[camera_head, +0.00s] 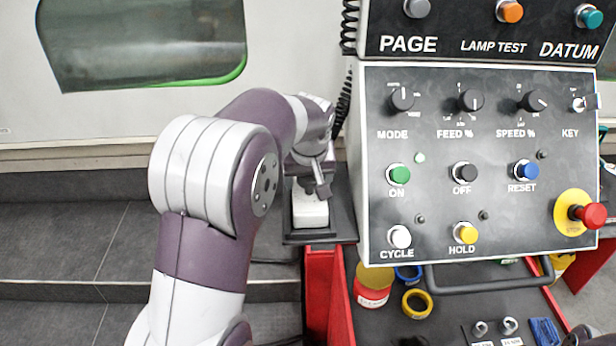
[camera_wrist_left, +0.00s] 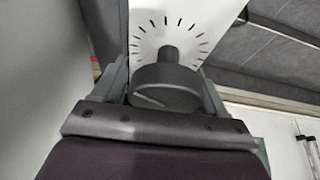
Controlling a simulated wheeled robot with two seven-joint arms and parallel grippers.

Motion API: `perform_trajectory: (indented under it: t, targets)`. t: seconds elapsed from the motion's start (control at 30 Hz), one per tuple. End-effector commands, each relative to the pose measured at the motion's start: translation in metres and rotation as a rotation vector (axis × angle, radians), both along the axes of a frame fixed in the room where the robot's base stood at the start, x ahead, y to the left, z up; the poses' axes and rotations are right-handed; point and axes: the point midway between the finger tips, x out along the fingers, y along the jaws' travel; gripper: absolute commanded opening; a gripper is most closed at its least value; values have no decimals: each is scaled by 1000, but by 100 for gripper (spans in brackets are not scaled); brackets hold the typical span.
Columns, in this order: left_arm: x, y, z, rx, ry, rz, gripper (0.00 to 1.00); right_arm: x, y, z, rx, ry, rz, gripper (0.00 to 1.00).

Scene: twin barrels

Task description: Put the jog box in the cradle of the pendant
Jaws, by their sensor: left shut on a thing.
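The jog box (camera_head: 310,213) is a white block beside the left edge of the pendant (camera_head: 440,225). My left gripper (camera_head: 314,187) comes down on it from above and is shut on it. In the left wrist view the jog box (camera_wrist_left: 165,38) shows a white face with dark tick marks and a round black knob (camera_wrist_left: 165,88) between the fingers of my left gripper (camera_wrist_left: 163,95). The dark cradle (camera_head: 322,237) shows around and under the lower end of the jog box. Whether the box rests fully in it is hidden. My right gripper is not in view.
A black coiled cable (camera_head: 343,103) hangs at the pendant's left edge. The red stop button (camera_head: 590,215) sticks out at the pendant's right. A red-walled cart (camera_head: 318,290) below holds a red and yellow can (camera_head: 372,288) and rings. Grey steps lie at the left.

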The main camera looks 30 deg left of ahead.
Motion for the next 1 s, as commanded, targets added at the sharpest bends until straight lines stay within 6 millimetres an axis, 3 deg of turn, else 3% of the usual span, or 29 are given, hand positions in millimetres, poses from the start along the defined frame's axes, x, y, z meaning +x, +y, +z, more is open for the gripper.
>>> perform_trajectory:
  t: [0.5,0.53,0.6,0.87,1.0]
  targets:
    - [1,0,-9,1,-4,0,5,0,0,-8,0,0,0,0]
    - [1,0,-8,1,-4,0,82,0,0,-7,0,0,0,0]
    - [1,0,-8,1,-3,0,100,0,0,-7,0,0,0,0]
    - [-1,-1,-7,0,0,0,100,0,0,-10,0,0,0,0]
    - [-10,-7,17,1,-6,-2,100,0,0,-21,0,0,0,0]
